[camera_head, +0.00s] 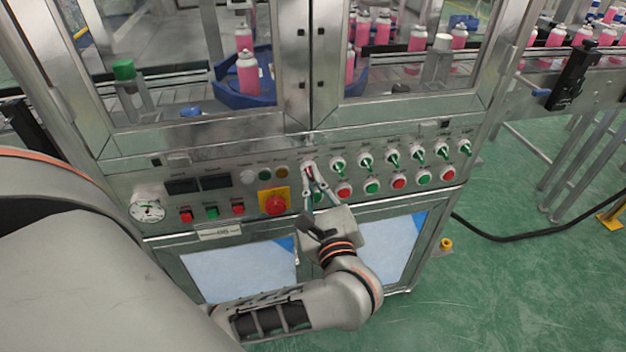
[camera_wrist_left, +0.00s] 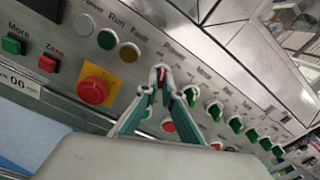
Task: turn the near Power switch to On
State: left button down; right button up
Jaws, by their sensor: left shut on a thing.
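The near Power switch (camera_head: 308,166) is the leftmost knob in the top row of switches on the machine's panel. Its handle looks red, unlike the green handles beside it, and it also shows in the wrist view (camera_wrist_left: 161,72). My left gripper (camera_head: 310,183) reaches up to it from below, and in the wrist view its two fingertips (camera_wrist_left: 160,80) close around the handle. The fingers hide part of the knob, so its exact angle is hard to read. My right gripper is not in view.
Several green-handled switches (camera_head: 366,161) run to the right, with red and green push buttons (camera_head: 372,187) below. A red emergency stop (camera_head: 275,205) on a yellow plate sits close left of the gripper. Glass doors stand above; green floor (camera_head: 500,290) is free at right.

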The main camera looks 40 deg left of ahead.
pick_arm(q)
jog(key=m, duration=0.2)
jog(key=shift+m+p, duration=0.3)
jog(key=shift+p, duration=0.05)
jog(key=shift+m, duration=0.4)
jog(key=shift+s+r+m+p, duration=0.1)
jog(key=shift+m+p, duration=0.55)
jog(key=shift+m, duration=0.25)
jog(key=m+p, duration=0.1)
jog(key=m, duration=0.1)
jog(key=shift+m, duration=0.3)
jog(key=shift+m+p, duration=1.05)
jog(key=shift+m, duration=0.15)
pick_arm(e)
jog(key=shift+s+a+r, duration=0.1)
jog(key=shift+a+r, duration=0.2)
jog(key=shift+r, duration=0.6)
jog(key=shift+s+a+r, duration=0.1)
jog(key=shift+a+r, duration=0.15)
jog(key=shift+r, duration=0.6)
pick_arm(q)
jog(key=shift+f, duration=0.2)
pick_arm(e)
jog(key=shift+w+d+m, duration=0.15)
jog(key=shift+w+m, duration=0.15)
